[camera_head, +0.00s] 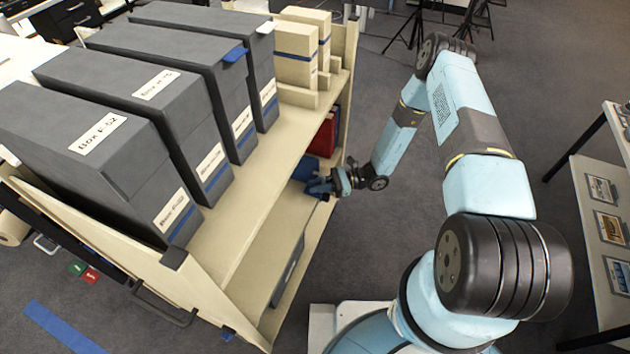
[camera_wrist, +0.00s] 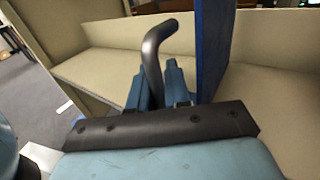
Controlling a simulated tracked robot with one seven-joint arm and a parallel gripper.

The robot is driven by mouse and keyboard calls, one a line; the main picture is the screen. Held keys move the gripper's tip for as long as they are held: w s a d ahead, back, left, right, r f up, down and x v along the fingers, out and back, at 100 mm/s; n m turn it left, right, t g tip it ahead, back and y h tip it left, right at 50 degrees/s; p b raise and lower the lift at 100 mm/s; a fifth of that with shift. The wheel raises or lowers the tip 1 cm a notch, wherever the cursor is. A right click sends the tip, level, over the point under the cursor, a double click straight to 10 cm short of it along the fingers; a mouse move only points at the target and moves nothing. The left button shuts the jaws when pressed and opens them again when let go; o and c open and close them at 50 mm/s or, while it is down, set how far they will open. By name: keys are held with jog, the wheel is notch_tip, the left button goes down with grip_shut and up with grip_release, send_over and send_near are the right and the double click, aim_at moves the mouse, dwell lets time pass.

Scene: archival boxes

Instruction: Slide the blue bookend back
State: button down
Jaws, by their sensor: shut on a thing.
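The blue bookend (camera_head: 304,168) stands on the lower shelf of the cart, partly hidden by the upper shelf and my gripper. In the wrist view it is an upright blue panel (camera_wrist: 212,45) just right of my fingers. A dark curved handle (camera_wrist: 153,50) rises between the fingers and bends toward the panel. My gripper (camera_head: 318,187) reaches into the shelf from the open right side. In the wrist view its blue fingers (camera_wrist: 157,88) are shut on this handle.
A red thing (camera_head: 326,137) stands deeper on the lower shelf. A grey box (camera_head: 288,270) lies nearer. Bare lower shelf (camera_head: 262,268) shows beside it. A table (camera_head: 590,215) stands at right.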

jog(key=shift+s+d+f, duration=0.1)
jog(key=shift+d+f, duration=0.05)
jog(key=shift+d, duration=0.1)
jog(key=c, duration=1.5)
grip_release()
jog(key=shift+o, duration=0.3)
jog(key=v, duration=1.3)
jog(key=shift+d, duration=0.35)
